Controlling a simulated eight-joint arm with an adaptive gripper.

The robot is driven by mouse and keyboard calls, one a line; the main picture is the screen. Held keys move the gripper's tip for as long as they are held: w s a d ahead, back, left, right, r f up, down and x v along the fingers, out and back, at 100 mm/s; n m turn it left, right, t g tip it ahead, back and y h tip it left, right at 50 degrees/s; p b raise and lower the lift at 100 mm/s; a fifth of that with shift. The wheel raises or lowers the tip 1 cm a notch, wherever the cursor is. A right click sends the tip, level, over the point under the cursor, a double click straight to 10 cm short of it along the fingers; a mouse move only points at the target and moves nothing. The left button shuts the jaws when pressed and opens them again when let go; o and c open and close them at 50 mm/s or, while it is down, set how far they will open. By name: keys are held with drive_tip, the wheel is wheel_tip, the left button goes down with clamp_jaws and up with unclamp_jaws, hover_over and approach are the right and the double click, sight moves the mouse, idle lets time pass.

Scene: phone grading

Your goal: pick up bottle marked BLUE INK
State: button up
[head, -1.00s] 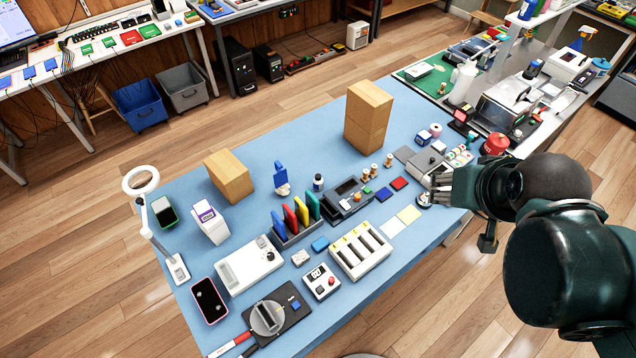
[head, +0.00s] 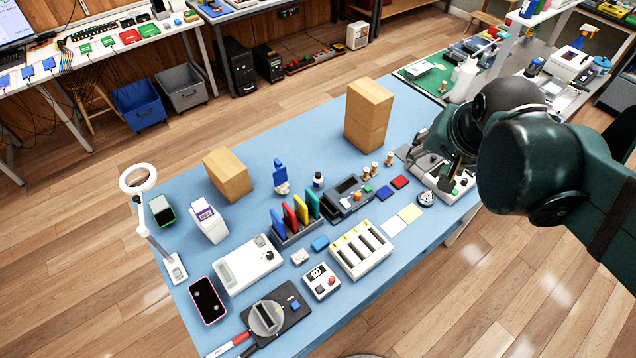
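A small dark bottle with a white top (head: 318,181) stands upright on the blue table mat, behind the black device with a screen. Its label is too small to read, so I cannot tell if it says BLUE INK. My gripper (head: 432,146) is over the right part of the table, well to the right of the bottle and apart from it. My wrist and arm cover much of it, so its opening does not show.
A row of coloured cards (head: 296,213) stands in a rack left of the bottle. A blue phone stand (head: 281,178) is also left. A tall wooden block (head: 368,116) stands behind right. A white multi-slot charger (head: 361,250) lies in front.

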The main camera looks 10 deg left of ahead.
drive_tip(key=w+a+f+m+g+b, duration=0.2)
drive_tip(key=w+a+f+m, duration=0.25)
drive_tip(key=w+a, duration=0.3)
drive_tip(key=m+g+b, duration=0.3)
drive_tip(key=m+b, duration=0.2)
drive_tip(key=m, duration=0.5)
hover_over(318, 181)
drive_tip(key=w, duration=0.2)
drive_tip(key=f, duration=2.5)
drive_tip(key=shift+s+a+f, duration=0.1)
drive_tip(key=shift+s+f, duration=0.15)
drive_tip(key=shift+f, duration=0.15)
drive_tip(key=shift+a+f+g, duration=0.25)
drive_tip(key=shift+f+g, duration=0.05)
drive_tip(key=shift+f, duration=0.1)
drive_tip(key=shift+f, duration=1.25)
drive_tip(key=shift+d+f+b, duration=0.15)
drive_tip(key=shift+f+b, duration=0.15)
drive_tip(key=shift+f, duration=1.05)
drive_tip(key=shift+d+f+b, duration=0.1)
drive_tip(key=shift+f+b, duration=0.15)
drive_tip(key=shift+f, duration=1.05)
